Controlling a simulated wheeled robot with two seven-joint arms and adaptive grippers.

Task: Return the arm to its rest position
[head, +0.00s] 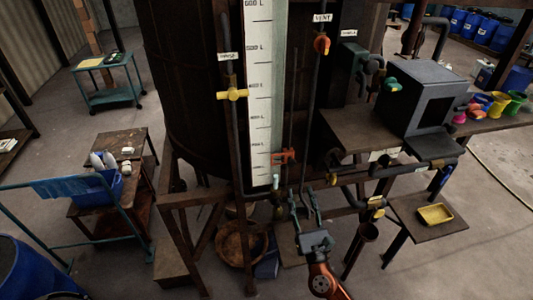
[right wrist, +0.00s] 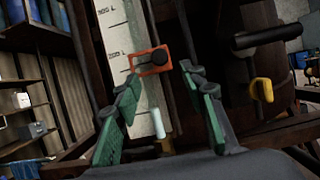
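My right gripper (head: 302,196) is in front of the lower part of the large dark vat (head: 185,90), below the white level scale (head: 262,80). Its two fingers are spread apart with nothing between them. In the right wrist view the green-padded fingers (right wrist: 160,75) stand wide apart. My left gripper is not in view.
Pipes with a yellow valve handle (head: 232,94) and a red vent valve (head: 321,45) run up the vat. A dark box-like machine (head: 418,97) stands at right. A small table with a yellow tray (head: 435,214) is lower right. A blue bin (head: 97,188) sits at left.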

